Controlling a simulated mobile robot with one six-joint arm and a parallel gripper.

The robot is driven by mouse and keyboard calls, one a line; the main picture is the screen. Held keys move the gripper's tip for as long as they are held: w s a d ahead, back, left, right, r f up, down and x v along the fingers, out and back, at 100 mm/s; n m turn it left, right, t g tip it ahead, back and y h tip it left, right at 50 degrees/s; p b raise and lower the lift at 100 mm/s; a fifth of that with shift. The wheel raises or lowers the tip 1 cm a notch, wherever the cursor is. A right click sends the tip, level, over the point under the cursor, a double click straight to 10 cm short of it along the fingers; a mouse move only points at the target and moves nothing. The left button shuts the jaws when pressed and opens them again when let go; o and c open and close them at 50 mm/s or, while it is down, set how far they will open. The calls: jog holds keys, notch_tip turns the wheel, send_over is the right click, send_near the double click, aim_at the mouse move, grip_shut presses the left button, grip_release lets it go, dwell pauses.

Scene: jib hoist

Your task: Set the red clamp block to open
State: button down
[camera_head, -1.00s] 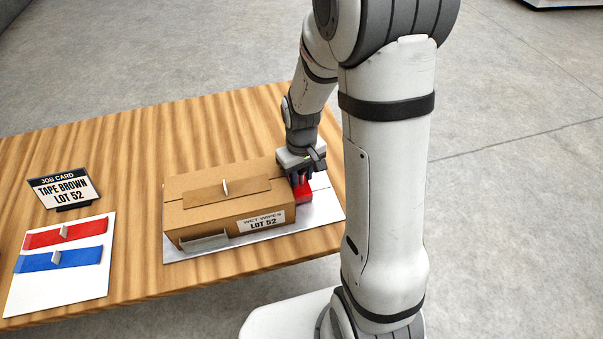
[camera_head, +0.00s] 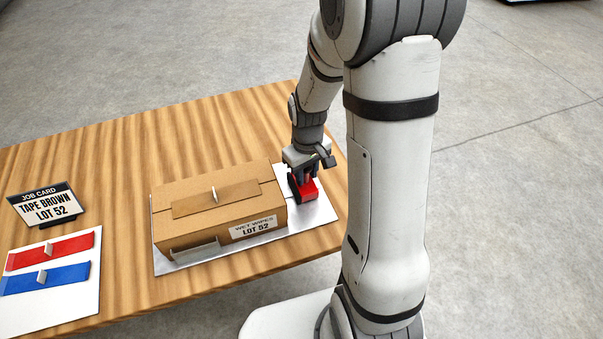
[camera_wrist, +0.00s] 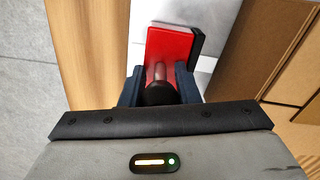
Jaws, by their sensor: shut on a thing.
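The red clamp block (camera_head: 307,188) stands on the grey metal plate (camera_head: 318,212), to the right of a cardboard box. My gripper (camera_head: 300,178) reaches down to it from above, its fingers at the block. In the wrist view the red clamp block (camera_wrist: 168,55) lies between and beyond the dark fingers of my gripper (camera_wrist: 160,88). The gripper is shut on a part of the block, where a grey pin and a dark round knob show between the fingers. A black strip runs along the block's right side. A gap of bare plate shows between block and box.
The cardboard box (camera_head: 212,218) labelled WET WIPES LOT 52 sits on the plate, a brown strip with a pale tab on its lid. A job card (camera_head: 45,205) reads TAPE BROWN LOT 52. A white board (camera_head: 75,310) holds red and blue strips. Bare wood (camera_head: 120,160) lies behind.

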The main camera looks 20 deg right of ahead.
jog(key=shift+w+d+r, duration=0.1)
jog(key=shift+d, duration=0.1)
jog(key=c, duration=1.5)
grip_release()
jog(key=shift+o, duration=0.2)
jog(key=shift+d, duration=0.15)
notch_tip(320, 180, up, 7)
jog(key=shift+r, duration=0.35)
